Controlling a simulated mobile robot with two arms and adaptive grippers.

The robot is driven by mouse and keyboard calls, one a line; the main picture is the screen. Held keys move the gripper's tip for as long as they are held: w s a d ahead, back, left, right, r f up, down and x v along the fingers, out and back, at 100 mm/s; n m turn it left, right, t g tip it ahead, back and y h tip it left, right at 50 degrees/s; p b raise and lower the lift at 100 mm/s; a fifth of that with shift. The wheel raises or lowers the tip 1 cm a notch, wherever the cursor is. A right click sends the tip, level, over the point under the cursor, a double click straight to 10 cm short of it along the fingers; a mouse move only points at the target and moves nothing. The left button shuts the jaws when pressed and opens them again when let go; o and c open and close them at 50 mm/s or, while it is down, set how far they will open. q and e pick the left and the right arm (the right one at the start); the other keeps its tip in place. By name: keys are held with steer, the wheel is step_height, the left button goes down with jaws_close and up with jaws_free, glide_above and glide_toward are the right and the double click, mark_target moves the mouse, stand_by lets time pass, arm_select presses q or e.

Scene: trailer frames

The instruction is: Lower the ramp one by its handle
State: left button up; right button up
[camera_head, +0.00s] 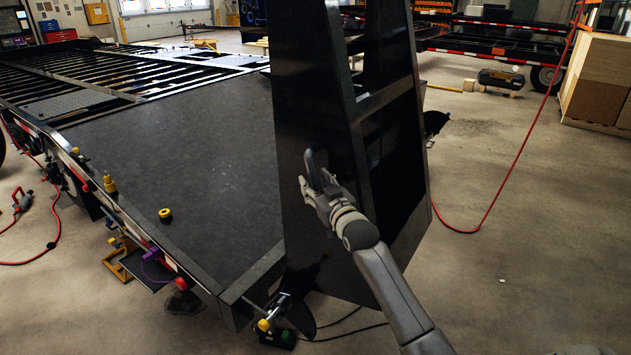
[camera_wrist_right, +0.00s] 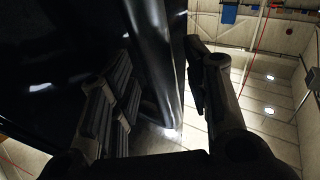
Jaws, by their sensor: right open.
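The ramp (camera_head: 312,70) is a tall glossy black panel standing upright at the end of the trailer (camera_head: 190,160). Its handle appears as a dark, rounded bar (camera_head: 312,160) on the ramp's side, partly hidden by my right gripper (camera_head: 319,186). In the right wrist view the right gripper's fingers (camera_wrist_right: 165,95) are apart, with a dark shiny bar (camera_wrist_right: 155,60) running between them. I cannot tell whether either finger touches it. My left gripper is not in view.
A red hose (camera_head: 522,140) hangs and curves onto the floor at the right. Cardboard boxes (camera_head: 597,80) stand at the far right. A yellow-and-black cap (camera_head: 165,214) lies on the trailer deck. Concrete floor (camera_head: 510,250) is open right of the ramp.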

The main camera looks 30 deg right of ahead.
steer(key=shift+w, duration=0.35)
jaws_close()
